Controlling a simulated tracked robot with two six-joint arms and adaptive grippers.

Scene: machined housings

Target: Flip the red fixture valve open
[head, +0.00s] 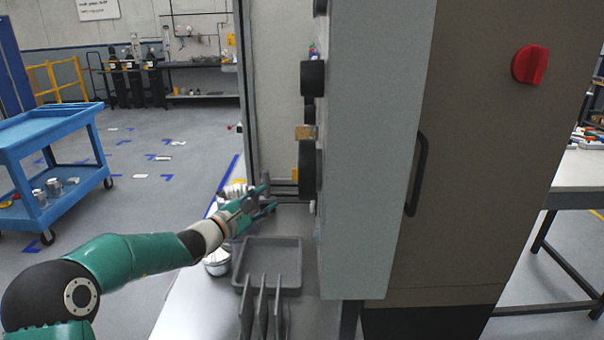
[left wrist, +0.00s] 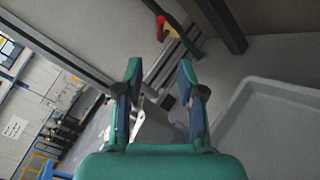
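A small red handle with a yellow end (left wrist: 160,27) shows in the left wrist view, ahead of and above my fingertips and apart from them. It looks like the red fixture valve; I cannot tell its lever position. I cannot make it out clearly in the head view. My left gripper (head: 270,196) reaches in from the left beside the machine's opening, above a grey tray. In the left wrist view its two green fingers (left wrist: 158,82) are spread with nothing gripped between them. My right gripper is not in view.
A grey tray (head: 293,289) with upright dividers in front lies below my left gripper. The machine's grey door panel (head: 375,150) stands close on the right. A red knob (head: 530,65) is on the machine's side. A blue cart (head: 45,140) stands left; floor between is open.

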